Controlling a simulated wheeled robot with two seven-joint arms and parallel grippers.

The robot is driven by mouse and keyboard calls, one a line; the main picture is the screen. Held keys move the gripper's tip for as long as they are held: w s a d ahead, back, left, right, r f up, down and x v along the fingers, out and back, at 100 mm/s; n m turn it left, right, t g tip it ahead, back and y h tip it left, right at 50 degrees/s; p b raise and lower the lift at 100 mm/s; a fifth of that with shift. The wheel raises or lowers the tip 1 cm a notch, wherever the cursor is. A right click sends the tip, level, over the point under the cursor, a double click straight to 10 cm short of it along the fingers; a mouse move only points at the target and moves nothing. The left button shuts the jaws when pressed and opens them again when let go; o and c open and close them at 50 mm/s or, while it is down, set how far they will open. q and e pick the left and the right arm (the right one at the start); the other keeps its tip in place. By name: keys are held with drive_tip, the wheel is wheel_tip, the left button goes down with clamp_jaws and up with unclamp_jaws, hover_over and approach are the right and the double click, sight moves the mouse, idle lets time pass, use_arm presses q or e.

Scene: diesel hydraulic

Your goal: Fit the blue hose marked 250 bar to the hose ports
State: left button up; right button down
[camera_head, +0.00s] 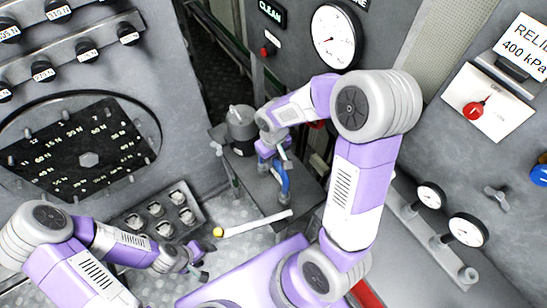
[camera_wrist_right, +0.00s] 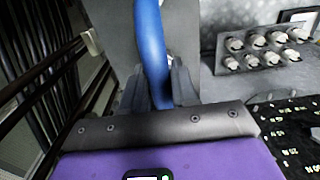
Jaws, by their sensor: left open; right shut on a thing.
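The blue hose (camera_head: 284,180) hangs below my right gripper (camera_head: 273,163), above a dark bench top in the head view. In the right wrist view the blue hose (camera_wrist_right: 151,45) runs up from between the two fingers of my right gripper (camera_wrist_right: 157,88), which is shut on it. The 250 bar marking is not readable, and the hose ends are not clear. My left gripper (camera_head: 198,262) is open and empty at the lower left, apart from the hose. I cannot make out the hose ports for certain.
A dark bench (camera_head: 258,190) carries a grey cylindrical unit (camera_head: 241,130). A white rod with a yellow end (camera_head: 255,223) lies near its front edge. A tray of round fittings (camera_head: 158,216) sits left. Gauges (camera_head: 468,230) stand at right.

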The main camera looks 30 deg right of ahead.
drive_tip(key=shift+f, duration=0.2)
drive_tip(key=c, duration=0.8)
unclamp_jaws()
wheel_tip(320, 180, up, 8)
drive_tip(key=shift+f+p, duration=0.15)
drive_tip(key=shift+p, duration=0.35)
